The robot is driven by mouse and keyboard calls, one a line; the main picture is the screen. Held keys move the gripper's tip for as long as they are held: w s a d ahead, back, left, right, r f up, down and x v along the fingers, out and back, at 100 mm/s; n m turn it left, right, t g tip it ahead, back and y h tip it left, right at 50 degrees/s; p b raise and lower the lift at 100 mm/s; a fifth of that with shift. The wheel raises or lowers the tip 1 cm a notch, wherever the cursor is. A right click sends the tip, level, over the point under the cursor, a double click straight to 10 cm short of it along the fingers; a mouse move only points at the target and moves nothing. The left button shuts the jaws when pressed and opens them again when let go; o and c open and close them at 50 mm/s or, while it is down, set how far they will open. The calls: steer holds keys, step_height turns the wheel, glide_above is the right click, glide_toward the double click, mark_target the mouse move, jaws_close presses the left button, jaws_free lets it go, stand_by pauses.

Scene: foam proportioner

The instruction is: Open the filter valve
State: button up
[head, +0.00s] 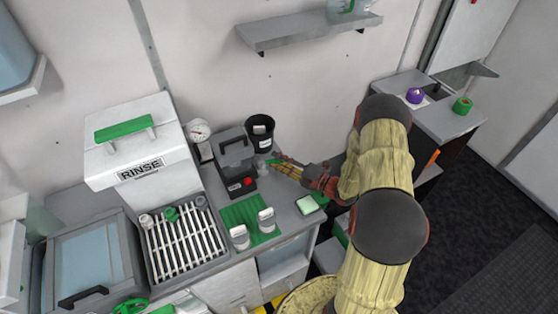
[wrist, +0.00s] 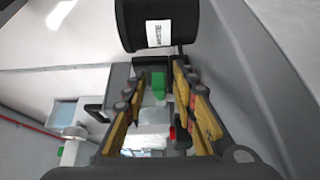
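My gripper (head: 277,164) reaches in from the right beside a black cylindrical cup (head: 260,130) with a white label, at the back of the counter. In the wrist view my gripper (wrist: 160,76) has its two yellow-padded fingers apart, with no object clearly held between them. A green block (wrist: 158,86) shows in the gap between the fingers; I cannot tell whether it is the filter valve or how far beyond the tips it lies. The black cup (wrist: 160,22) hangs just above the fingertips in the wrist view. No part is clearly identifiable as the filter valve.
A dark box (head: 236,160) with a handle and red button stands left of the cup. A gauge (head: 198,130), the RINSE unit (head: 140,150) and a slatted rack (head: 180,245) are further left. Two white bottles stand on a green mat (head: 237,211). A shelf (head: 310,30) hangs above.

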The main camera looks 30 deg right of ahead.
steer(key=shift+d, duration=0.1)
steer(key=v, duration=1.2)
steer(key=shift+c, duration=0.4)
